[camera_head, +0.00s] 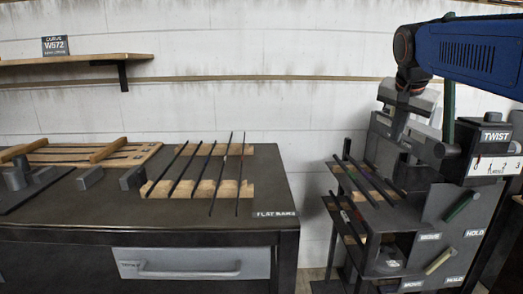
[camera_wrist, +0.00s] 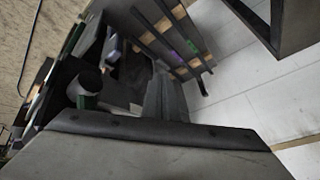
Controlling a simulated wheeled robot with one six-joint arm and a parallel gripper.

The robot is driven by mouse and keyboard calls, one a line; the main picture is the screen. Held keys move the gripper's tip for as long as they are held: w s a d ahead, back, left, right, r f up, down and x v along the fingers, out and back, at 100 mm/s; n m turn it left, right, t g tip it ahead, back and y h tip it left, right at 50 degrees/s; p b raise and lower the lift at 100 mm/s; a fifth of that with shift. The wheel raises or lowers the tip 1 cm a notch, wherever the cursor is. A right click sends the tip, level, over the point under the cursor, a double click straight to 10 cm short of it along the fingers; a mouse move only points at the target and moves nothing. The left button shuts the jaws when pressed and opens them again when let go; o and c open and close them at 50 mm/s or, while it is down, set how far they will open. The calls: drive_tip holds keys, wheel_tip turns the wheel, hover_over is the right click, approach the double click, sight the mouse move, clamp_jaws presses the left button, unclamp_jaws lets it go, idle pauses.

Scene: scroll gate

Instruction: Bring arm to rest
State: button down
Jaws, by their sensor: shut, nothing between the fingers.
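My blue arm (camera_head: 470,52) reaches in from the upper right in the head view. Its wrist bends down, and my gripper (camera_head: 398,130) hangs in front of the grey machine stand (camera_head: 440,205), close to the head marked TWIST. My gripper is shut with nothing held. In the wrist view the grey gripper body fills the bottom, and the fingers (camera_wrist: 165,98) point toward the stand's shelves. I cannot tell whether the gripper touches the stand.
A dark workbench (camera_head: 130,232) stands at the left, with several thin rods (camera_head: 205,170) on wooden rests. More rods lie on the stand's side shelf (camera_head: 362,185). A wooden wall shelf (camera_head: 75,60) is at upper left. Space between bench and stand is open.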

drive_tip(key=s+a+f+n+y, duration=0.1)
drive_tip(key=s+a+f+n, duration=0.1)
drive_tip(key=s+f, duration=0.7)
drive_tip(key=s+a+f+n, duration=0.3)
drive_tip(key=s+f+n, duration=0.1)
drive_tip(key=s+f, duration=0.6)
drive_tip(key=s+a+f+n+y, duration=0.1)
drive_tip(key=s+a+f+n, duration=0.2)
drive_tip(key=s+f, duration=0.6)
drive_tip(key=shift+s+f+g+y, duration=0.3)
drive_tip(key=shift+s+g, duration=0.1)
drive_tip(key=shift+s, duration=0.1)
